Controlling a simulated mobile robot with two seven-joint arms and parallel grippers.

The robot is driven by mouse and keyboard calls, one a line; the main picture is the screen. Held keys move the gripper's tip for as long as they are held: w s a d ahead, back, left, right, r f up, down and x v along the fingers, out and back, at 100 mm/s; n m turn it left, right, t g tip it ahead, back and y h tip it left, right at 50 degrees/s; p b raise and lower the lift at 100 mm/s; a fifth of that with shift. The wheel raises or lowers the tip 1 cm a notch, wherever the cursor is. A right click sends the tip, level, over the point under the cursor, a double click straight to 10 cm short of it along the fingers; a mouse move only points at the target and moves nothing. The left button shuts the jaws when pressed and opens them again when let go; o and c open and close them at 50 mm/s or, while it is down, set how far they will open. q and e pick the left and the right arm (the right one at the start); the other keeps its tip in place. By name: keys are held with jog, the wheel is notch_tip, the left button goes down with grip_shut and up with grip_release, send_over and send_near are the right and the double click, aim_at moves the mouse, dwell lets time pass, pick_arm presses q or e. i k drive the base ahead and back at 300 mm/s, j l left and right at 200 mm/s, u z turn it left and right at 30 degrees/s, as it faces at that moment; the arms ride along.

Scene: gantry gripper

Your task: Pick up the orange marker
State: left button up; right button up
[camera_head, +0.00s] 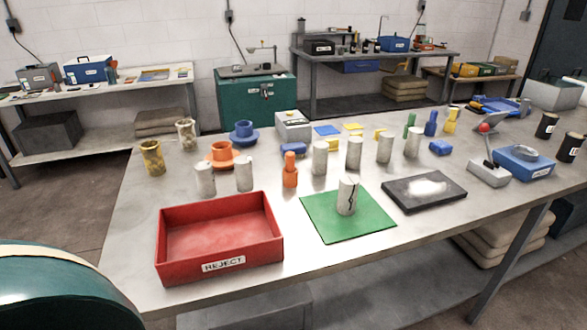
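A small upright orange piece (290,176), narrower at the top like a stubby marker, stands on the grey workbench (130,240) behind the green mat. It stands apart from the pale cylinders near it. An orange flanged ring (221,159) sits farther back to the left. Neither of my grippers shows in the head view.
A red REJECT bin (218,264) stands front left. A cracked cylinder (346,197) stands on a green mat (320,224). Right of it lie a black plate (400,200) and a joystick box (489,173). Several pale cylinders (320,158) stand around the orange piece. The front right bench edge is clear.

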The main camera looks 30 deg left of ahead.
aim_at(290, 156)
jog(key=l+u, duration=0.1)
jog(key=u, duration=0.55)
jog(key=i+l+u, duration=0.1)
jog(key=l+u, duration=0.9)
jog(key=l, duration=0.4)
jog(key=k+l+u, duration=0.1)
jog(key=l, duration=0.5)
